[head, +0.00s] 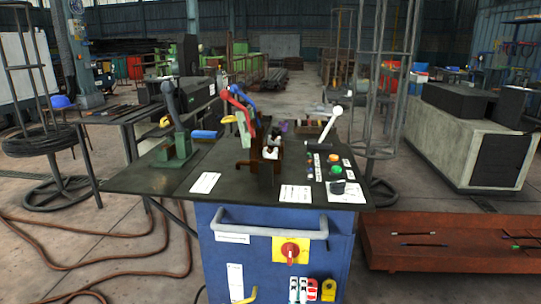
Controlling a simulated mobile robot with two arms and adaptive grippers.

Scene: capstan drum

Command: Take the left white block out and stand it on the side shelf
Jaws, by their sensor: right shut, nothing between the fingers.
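Two small white blocks sit in a brown frame (272,166) in the middle of the dark bench top. The left white block (268,153) is lower and nearer, and the other white block (275,141) shows just behind it. A red lever (237,103) and a blue lever (245,96) rise beside the frame and hide part of it. A dark side shelf (145,180) extends at the bench's left, its surface partly bare. I make out neither of my grippers or arms in the head view. How firmly the blocks are seated is too small to tell.
A green fixture with a grey lever (177,146) stands on the left part. A blue roll (205,135) lies behind it. A white-knobbed lever (332,121) and push buttons (334,170) stand at the right. A blue cabinet (222,262) with a grey handle is below.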

